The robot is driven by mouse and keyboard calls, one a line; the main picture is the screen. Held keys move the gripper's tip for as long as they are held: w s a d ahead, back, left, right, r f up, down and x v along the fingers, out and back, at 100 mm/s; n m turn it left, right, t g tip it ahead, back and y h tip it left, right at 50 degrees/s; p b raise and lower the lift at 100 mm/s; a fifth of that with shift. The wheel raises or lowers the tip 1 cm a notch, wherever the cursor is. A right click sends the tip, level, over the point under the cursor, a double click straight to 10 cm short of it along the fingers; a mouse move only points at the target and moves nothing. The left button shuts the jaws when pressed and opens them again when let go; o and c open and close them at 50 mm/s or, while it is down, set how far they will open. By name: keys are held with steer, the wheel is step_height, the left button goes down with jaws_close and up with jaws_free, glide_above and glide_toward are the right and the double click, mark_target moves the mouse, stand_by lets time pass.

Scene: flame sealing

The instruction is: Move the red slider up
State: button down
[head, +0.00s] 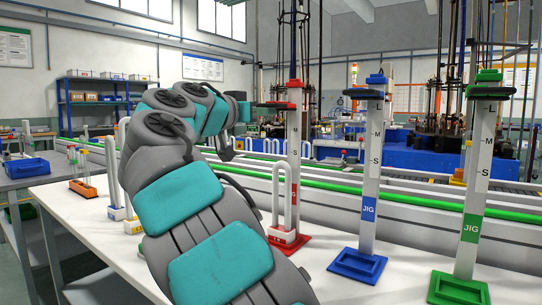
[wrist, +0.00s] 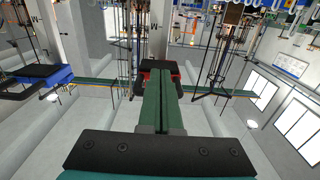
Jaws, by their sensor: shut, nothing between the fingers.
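The red slider (head: 292,105) sits near the top of the white post with the red base (head: 289,240), above its M mark. A dark pad juts left from the slider. In the wrist view the red slider (wrist: 157,65) shows just past my fingertips, with dark parts on both sides. My gripper (head: 256,108) is at the slider's left, at about its height. In the wrist view my gripper (wrist: 160,76) has its two green fingers pressed together and empty. I cannot tell whether the fingertips touch the slider or its pad.
A blue-based jig post (head: 369,170) and a green-based jig post (head: 478,180) stand to the right on the white table (head: 335,228). A white loop (head: 286,185) stands at the red post. Rails with green strips (head: 420,186) run behind.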

steer(key=shift+r+p, duration=0.4)
steer(key=shift+r, duration=0.65)
steer(key=shift+f+b, duration=0.85)
steer(key=shift+b, duration=0.05)
steer(key=v, duration=1)
steer(key=shift+b, duration=0.4)
steer(key=shift+s+a, duration=0.1)
